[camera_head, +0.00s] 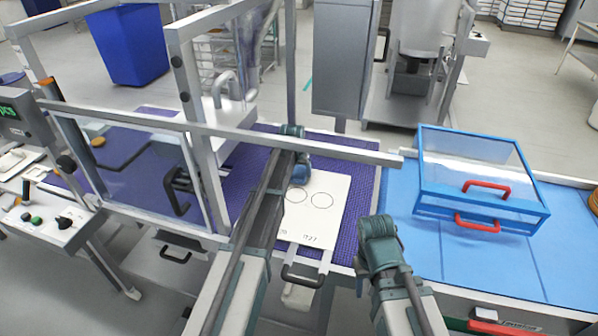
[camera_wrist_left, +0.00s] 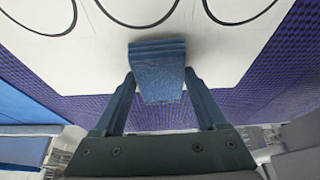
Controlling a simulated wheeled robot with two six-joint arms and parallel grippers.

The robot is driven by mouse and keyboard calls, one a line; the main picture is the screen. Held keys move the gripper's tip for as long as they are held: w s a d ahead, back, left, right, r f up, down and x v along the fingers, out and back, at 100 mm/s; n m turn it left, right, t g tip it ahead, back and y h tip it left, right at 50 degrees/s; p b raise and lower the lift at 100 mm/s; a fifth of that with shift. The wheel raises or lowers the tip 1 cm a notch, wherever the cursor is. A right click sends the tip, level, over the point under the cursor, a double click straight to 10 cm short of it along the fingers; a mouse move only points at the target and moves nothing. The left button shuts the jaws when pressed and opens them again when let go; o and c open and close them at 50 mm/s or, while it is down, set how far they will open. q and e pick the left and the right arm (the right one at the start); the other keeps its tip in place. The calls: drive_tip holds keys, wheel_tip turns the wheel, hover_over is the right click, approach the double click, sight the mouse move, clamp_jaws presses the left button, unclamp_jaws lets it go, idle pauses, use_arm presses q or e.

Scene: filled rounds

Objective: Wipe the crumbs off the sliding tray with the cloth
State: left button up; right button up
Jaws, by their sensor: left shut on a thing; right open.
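The sliding tray (camera_head: 326,187) is a white flat panel with black circles and printed marks, with a dark handle (camera_head: 304,278) at its near end. My left gripper (camera_head: 297,158) is over the tray's far left part, shut on the folded blue cloth (camera_head: 301,174). In the left wrist view the cloth (camera_wrist_left: 158,70) is pinched between both fingers, over the white tray (camera_wrist_left: 105,55). I cannot tell if it touches the surface. No crumbs can be made out; my left arm hides part of the tray. My right gripper (camera_head: 376,228) is open and empty, right of the tray.
A metal frame with a clear guard (camera_head: 140,165) stands left, and its rail (camera_head: 330,150) crosses behind the tray. A purple textured conveyor (camera_head: 359,190) lies around the tray. A blue-framed clear box with red handles (camera_head: 478,180) sits on the blue bench at right.

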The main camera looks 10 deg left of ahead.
use_arm(q)
drive_tip(key=shift+r+p, duration=2.4)
drive_tip(key=shift+r, duration=0.3)
wheel_tip(320, 180, up, 3)
drive_tip(key=p, duration=0.3)
drive_tip(key=shift+r, duration=0.1)
